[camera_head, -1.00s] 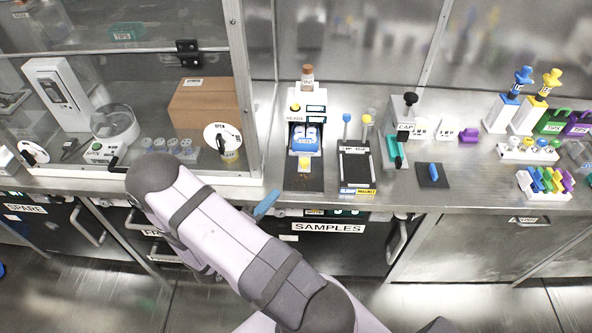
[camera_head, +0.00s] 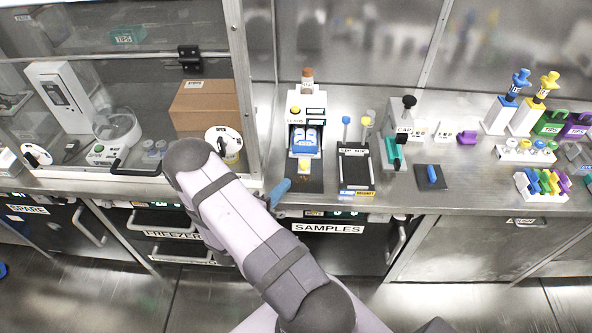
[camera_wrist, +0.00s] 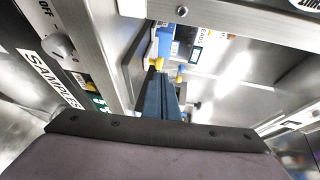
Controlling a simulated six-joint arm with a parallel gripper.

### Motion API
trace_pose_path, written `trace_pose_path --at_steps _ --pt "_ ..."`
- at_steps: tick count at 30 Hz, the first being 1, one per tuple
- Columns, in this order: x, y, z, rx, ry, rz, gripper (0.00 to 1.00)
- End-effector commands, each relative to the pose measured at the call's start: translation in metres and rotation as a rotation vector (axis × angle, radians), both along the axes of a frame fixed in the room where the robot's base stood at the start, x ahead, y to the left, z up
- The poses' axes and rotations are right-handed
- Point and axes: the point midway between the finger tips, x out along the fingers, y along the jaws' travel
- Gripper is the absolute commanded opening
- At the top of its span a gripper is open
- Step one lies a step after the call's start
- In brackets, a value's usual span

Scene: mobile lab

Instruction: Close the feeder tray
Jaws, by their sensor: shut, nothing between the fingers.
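The feeder is a white upright unit (camera_head: 307,105) on the bench, with a dark base in front. Its blue tray (camera_head: 304,149) holds white-topped items and has a yellow knob (camera_head: 303,166) at its front. The tray appears to stick out toward the bench front. My gripper (camera_head: 283,186) has blue fingers, shut and empty, near the bench's front edge, below and left of the knob and apart from it. In the wrist view the shut fingers (camera_wrist: 158,90) point toward blue and yellow parts of the unit; the fingers partly hide them.
A black-framed rack (camera_head: 356,168) stands right of the feeder, with blue and yellow knobbed sticks behind it. A glass cabinet (camera_head: 120,60) stands left. A teal-handled device (camera_head: 394,150) and a dark pad with a blue piece (camera_head: 432,176) are farther right. The SAMPLES drawer (camera_head: 328,229) is below.

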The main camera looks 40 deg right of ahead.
Motion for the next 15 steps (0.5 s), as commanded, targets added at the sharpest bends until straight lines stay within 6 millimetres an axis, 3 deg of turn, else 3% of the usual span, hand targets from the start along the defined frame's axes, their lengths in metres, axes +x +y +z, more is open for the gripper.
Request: trace_pose_path --at_steps 6,15 --pt "0.01 -0.038 -0.003 0.0 0.0 -0.005 0.0" --pt "0.021 -0.069 -0.009 0.0 -0.001 -0.002 0.0"
